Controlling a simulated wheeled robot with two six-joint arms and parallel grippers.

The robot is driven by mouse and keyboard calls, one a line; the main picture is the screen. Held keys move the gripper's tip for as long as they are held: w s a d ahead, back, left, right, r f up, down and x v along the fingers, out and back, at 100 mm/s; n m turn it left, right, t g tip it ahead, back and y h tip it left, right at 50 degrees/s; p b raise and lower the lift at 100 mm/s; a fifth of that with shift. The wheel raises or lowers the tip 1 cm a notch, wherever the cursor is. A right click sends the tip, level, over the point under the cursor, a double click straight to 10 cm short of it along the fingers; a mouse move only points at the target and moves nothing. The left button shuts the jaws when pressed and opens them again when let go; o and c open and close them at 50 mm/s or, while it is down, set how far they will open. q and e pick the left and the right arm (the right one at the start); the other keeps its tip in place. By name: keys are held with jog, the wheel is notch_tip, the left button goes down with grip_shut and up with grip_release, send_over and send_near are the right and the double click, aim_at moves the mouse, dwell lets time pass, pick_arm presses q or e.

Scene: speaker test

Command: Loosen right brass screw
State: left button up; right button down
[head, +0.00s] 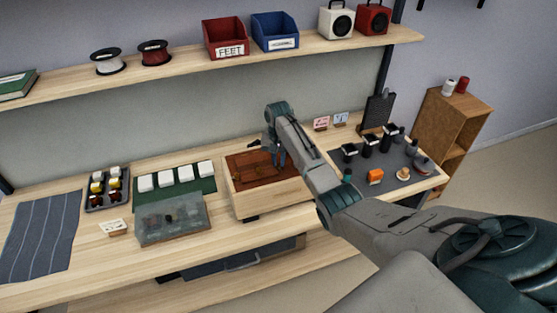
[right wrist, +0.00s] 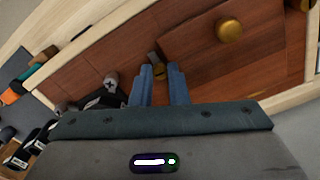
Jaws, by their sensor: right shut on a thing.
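A wooden box (head: 272,201) with a red-brown panel inside sits in the middle of the bench in the head view. My right gripper (head: 279,161) points down into it from above. A larger round brass knob (right wrist: 229,29) stands on the panel to the upper right. A grey cross-slotted piece (right wrist: 110,82) shows left of the fingers. My left gripper is out of view.
Left of the box are a green mat (head: 180,203) with white blocks and a translucent grey case (head: 172,224). A shelf (head: 190,76) with bins runs above.

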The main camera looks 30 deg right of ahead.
jog(key=n, duration=0.4)
jog(key=shift+w+d+r+n, duration=0.15)
jog(key=shift+w+r+n, duration=0.05)
jog(key=shift+r+n, duration=0.15)
jog(key=n, duration=0.4)
jog(key=shift+n, duration=0.25)
jog(key=n, duration=0.4)
jog(key=shift+n, duration=2.5)
jog(key=c, duration=1.5)
grip_release()
jog(key=shift+o, duration=0.5)
jog(key=shift+s+f, duration=0.1)
jog(key=shift+f, duration=0.05)
